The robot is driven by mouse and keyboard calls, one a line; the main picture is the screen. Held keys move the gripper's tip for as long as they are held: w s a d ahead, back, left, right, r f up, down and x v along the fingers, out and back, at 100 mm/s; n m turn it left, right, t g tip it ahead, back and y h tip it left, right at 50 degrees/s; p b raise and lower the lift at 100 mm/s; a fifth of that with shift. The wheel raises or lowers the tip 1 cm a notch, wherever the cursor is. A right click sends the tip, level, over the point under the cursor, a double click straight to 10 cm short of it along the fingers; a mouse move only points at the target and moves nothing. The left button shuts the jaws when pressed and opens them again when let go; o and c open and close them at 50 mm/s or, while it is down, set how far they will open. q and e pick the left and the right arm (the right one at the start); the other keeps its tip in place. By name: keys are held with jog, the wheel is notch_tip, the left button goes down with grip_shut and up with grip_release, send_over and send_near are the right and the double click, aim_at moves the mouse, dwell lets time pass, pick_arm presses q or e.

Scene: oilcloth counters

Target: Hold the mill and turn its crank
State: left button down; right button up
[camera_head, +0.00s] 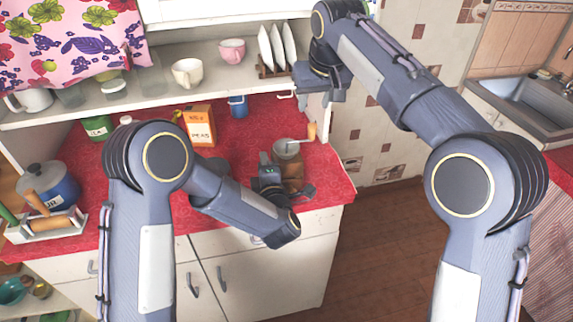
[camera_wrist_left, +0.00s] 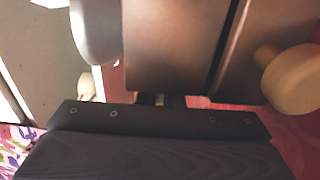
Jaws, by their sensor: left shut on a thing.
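The mill stands upright near the front right of the red counter, with a brown body (camera_head: 292,172) and a grey metal top (camera_head: 286,149). Its crank reaches right and ends in a light wooden knob (camera_head: 311,131). My left gripper (camera_head: 285,188) is shut on the mill's body from the front left and partly hides it. In the left wrist view the brown body (camera_wrist_left: 175,45) fills the upper middle, with a round wooden knob (camera_wrist_left: 295,80) at the right. My right gripper (camera_head: 318,90) is above and behind the mill, apart from it; its finger opening is unclear.
An orange peas box (camera_head: 199,126), a blue mug (camera_head: 238,106) and a green tin (camera_head: 97,128) stand behind. A blue pot (camera_head: 48,184) is at the left. A shelf (camera_head: 150,100) with cups and plates hangs above. The counter ends just right of the mill.

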dwell(0.3)
pick_arm(q)
jog(key=c, duration=1.5)
grip_release()
